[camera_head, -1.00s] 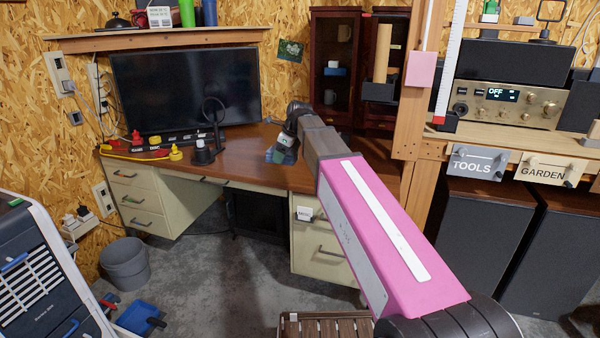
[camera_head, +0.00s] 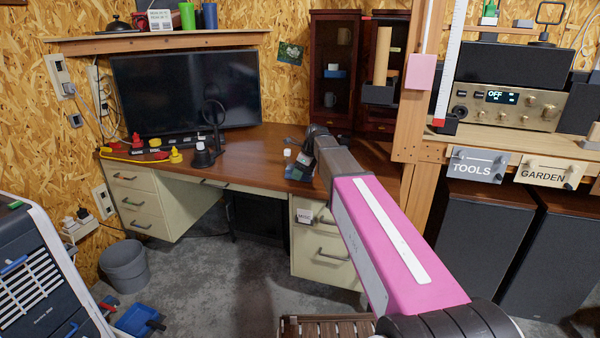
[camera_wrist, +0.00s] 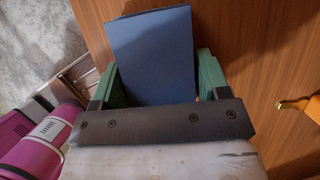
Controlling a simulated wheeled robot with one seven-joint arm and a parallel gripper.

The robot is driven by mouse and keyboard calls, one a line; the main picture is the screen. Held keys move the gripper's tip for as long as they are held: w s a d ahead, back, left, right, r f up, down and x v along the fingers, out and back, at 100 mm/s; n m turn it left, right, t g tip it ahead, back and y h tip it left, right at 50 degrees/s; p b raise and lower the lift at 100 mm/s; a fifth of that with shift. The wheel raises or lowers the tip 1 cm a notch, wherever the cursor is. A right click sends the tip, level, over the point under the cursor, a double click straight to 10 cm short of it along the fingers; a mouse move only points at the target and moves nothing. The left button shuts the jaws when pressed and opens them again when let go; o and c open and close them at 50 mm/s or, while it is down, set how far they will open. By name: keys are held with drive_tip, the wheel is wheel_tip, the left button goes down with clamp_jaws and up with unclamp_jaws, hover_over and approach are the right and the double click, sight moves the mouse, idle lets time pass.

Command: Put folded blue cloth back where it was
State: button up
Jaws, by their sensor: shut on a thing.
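The folded blue cloth (camera_wrist: 152,48) shows in the wrist view as a flat, dark blue rectangular block. My gripper (camera_wrist: 158,74) is shut on it, with a green finger at each side. The wooden desk top (camera_wrist: 245,60) shows beside and beyond the cloth, and grey floor shows past the desk edge at the upper left. In the head view my gripper (camera_head: 298,168) is over the front right part of the desk (camera_head: 250,160). The cloth is hard to make out there. I cannot tell whether it touches the desk.
A monitor (camera_head: 185,92) stands at the back of the desk. A dark round-headed stand (camera_head: 203,155) and yellow and red items (camera_head: 136,141) are on its left part. A dark glass-door cabinet (camera_head: 334,70) stands behind on the right. The desk's middle is clear.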

drive_tip(key=shift+f, duration=0.15)
drive_tip(key=o, duration=0.9)
drive_tip(key=v, duration=1.2)
